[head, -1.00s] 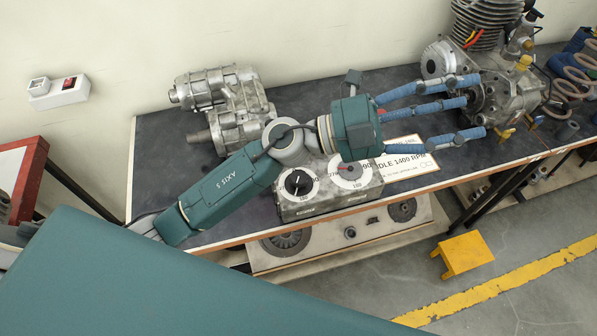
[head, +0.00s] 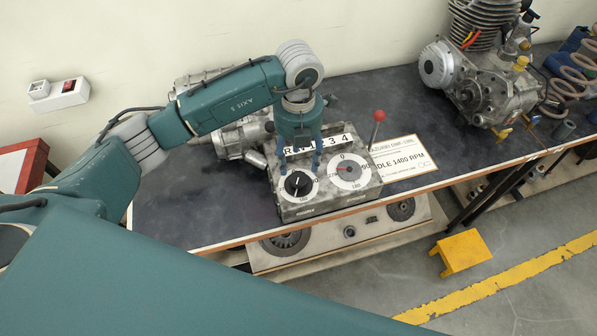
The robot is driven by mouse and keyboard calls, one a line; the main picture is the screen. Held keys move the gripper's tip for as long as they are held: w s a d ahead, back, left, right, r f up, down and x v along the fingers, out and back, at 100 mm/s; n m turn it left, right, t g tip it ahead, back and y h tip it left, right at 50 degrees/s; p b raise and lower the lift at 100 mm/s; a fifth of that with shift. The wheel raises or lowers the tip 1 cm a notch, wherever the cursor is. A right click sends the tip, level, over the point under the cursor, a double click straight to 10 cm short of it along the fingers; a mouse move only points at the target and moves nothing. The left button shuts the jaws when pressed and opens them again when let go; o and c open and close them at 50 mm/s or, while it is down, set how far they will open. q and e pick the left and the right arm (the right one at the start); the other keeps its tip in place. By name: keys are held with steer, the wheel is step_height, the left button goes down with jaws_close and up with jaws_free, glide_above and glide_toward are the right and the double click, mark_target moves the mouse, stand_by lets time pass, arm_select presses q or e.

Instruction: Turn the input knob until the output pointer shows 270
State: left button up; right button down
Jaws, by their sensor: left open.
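The grey gearbox (head: 310,207) sits near the front edge of the dark workbench. Its input knob (head: 297,186) is a black dial with a white pointer line at the left of the top face. The output dial (head: 352,182) is white, to the right of the knob, with 0 at its far side and 180 at its near side. Its small red pointer appears to lie toward the left; the exact reading is too small to tell. My left gripper (head: 300,170) points down with blue fingers spread open by the knob's far side; contact cannot be told. My right gripper is out of view.
A red-knobbed lever (head: 379,116) rises behind the gearbox's right side. A counter strip (head: 335,141) stands behind the dials. A metal casing (head: 240,138) is partly hidden behind my arm. A paper sign (head: 404,158) and an engine (head: 480,85) lie to the right.

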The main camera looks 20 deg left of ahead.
mark_target(298, 177)
arm_select(q)
step_height(298, 177, down, 8)
steer(key=shift+r+p, duration=0.2)
steer(key=shift+p, duration=0.7)
steer(key=c, duration=1.2)
steer(key=shift+o, duration=0.2)
steer(key=shift+w+f+m+b, duration=0.1)
steer(key=shift+f+m+b, duration=0.05)
steer(key=shift+m+b, duration=0.6)
steer(key=m+b, duration=0.8)
steer(key=b, duration=0.2)
steer(key=shift+f+b, duration=0.1)
steer(key=shift+b, duration=0.25)
steer(key=shift+r+m+b, duration=0.25)
steer(key=shift+m+b, duration=1)
steer(key=shift+b, duration=0.1)
steer(key=o, duration=1.2)
steer(key=shift+c, duration=0.2)
